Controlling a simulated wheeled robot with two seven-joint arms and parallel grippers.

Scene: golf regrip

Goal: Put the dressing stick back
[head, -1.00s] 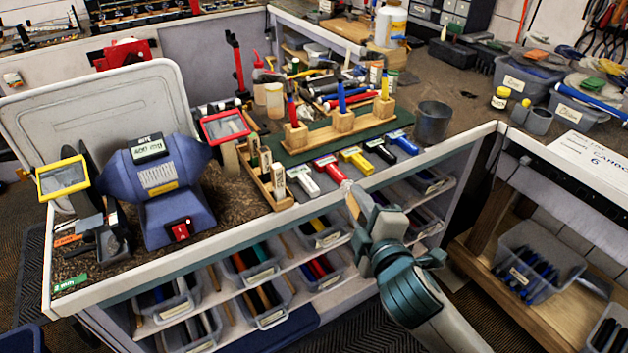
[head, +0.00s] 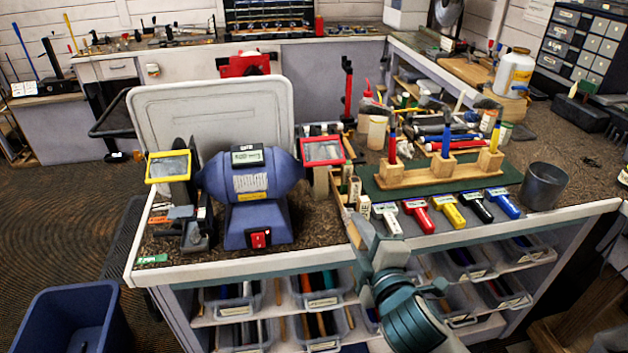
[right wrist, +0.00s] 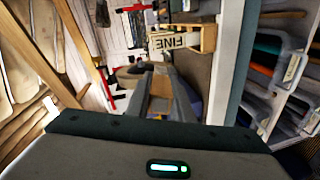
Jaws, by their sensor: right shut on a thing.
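My right gripper (head: 358,228) is at the bench's front edge, just left of the white grip. In the right wrist view its fingers (right wrist: 160,92) are shut on a brown block-like piece (right wrist: 160,86), which looks like the dressing stick. In the head view the fingers mostly hide this piece. A narrow wooden tray (head: 339,207) with small pale labelled blocks (head: 354,188) lies just behind the gripper. A wooden holder marked FINE (right wrist: 182,42) shows ahead of the fingers in the right wrist view. The blue bench grinder (head: 250,190) stands left of the tray. My left gripper is out of view.
Several coloured grips, such as the red one (head: 420,215), lie along the front edge to the right. A wooden stand (head: 440,176) is behind them. A grey cup (head: 543,186) stands at right. Shelves with bins (head: 320,300) are below the bench top (head: 190,270).

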